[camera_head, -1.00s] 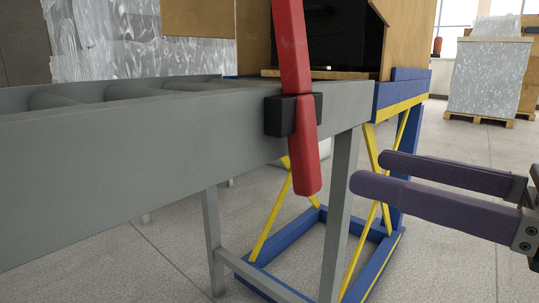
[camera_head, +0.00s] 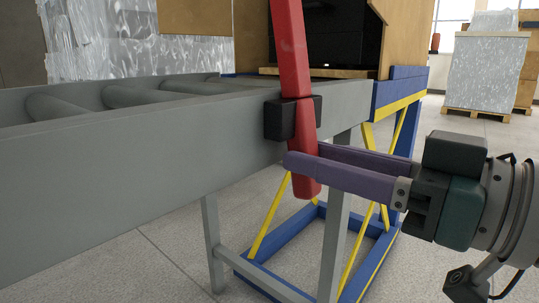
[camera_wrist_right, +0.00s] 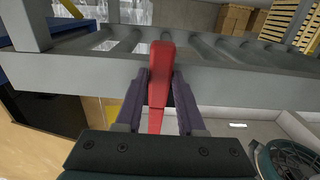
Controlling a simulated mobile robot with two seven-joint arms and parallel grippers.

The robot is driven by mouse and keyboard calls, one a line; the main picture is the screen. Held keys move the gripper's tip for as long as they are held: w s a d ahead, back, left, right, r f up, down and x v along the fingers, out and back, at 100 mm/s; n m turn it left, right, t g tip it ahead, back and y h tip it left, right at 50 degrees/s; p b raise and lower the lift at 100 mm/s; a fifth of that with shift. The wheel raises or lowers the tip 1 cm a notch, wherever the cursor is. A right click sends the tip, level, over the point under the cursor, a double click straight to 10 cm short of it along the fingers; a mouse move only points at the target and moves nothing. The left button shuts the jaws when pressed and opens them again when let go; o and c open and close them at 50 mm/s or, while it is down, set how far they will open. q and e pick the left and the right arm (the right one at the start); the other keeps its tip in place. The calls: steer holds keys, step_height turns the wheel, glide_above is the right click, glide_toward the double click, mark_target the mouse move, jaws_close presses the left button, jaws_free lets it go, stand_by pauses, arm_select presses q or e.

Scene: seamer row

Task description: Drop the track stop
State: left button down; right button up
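The track stop is a long red bar (camera_head: 291,55) in a black bracket (camera_head: 279,118) on the side rail of the grey roller conveyor (camera_head: 130,150). The bar stands nearly upright, tilted slightly, and its lower end hangs below the rail. My right gripper (camera_head: 305,160) comes in from the right, with one purple finger in front of the bar's lower part and the other behind it. My left gripper is out of view.
A blue and yellow frame (camera_head: 383,258) stands under the conveyor's far end, beside a grey leg (camera_head: 335,215). Wrapped pallet goods (camera_head: 487,70) stand at the back right. The floor to the right is open.

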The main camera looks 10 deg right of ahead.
jaws_close()
stand_by(1.0)
